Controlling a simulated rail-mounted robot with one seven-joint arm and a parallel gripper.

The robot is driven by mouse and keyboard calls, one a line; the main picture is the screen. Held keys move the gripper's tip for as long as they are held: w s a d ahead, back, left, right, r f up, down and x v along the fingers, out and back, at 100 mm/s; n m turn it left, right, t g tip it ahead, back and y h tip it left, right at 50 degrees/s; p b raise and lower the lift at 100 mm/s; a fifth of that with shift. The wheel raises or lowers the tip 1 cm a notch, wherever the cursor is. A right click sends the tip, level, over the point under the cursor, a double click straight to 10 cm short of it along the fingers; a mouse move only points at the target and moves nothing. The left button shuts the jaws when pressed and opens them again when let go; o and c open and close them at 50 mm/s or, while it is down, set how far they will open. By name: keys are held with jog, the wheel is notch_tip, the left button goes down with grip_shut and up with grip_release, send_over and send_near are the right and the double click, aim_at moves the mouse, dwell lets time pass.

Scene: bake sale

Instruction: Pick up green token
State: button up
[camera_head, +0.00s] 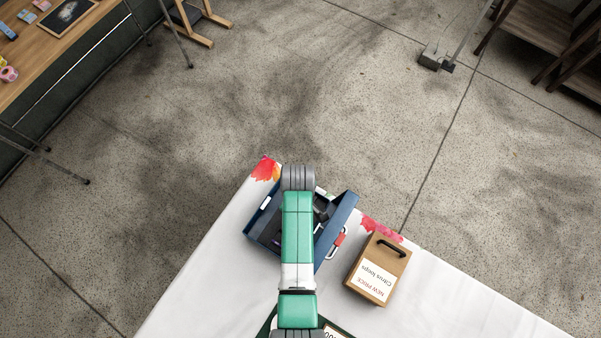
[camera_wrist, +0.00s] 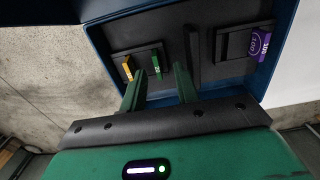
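The green token (camera_wrist: 156,66) stands on edge in a slot of the black tray (camera_wrist: 174,36) inside the blue cash box (camera_wrist: 96,42). A yellow token (camera_wrist: 127,68) sits just left of it. My gripper (camera_wrist: 160,74) is open and empty, its two green fingers reaching into the box. In the wrist view the green token shows between the fingertips; I cannot tell whether they touch it. In the head view the blue box (camera_head: 346,212) lies on the white-covered table, and my arm hides the tokens and the gripper.
The table's left part is clear.

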jog(key=shift+w+f, duration=0.1)
jog(key=shift+f, duration=0.3)
grip_shut()
